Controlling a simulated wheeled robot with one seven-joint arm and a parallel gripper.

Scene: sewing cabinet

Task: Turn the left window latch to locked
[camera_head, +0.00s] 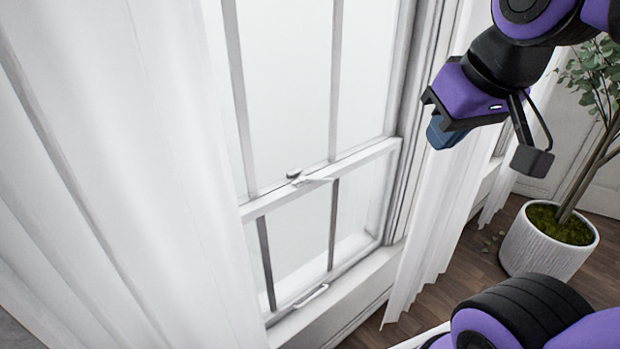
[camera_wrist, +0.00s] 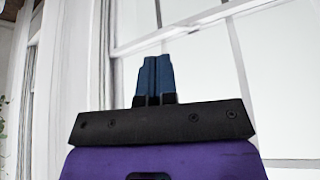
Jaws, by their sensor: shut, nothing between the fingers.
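The window latch (camera_head: 300,178) sits on the meeting rail of the white sash window, near the middle of the head view. It has a small dark part at the left and a light lever pointing right along the rail. My gripper (camera_head: 436,133) is to the right of the latch and apart from it, in front of the right curtain and window frame. In the wrist view its blue fingers (camera_wrist: 154,80) are shut together with nothing between them.
A white curtain (camera_head: 115,170) covers the left side, and another curtain (camera_head: 432,235) hangs right of the window. A lift handle (camera_head: 311,296) is on the lower sash. A potted plant (camera_head: 548,245) stands on the wooden floor at the right. The space before the latch looks clear.

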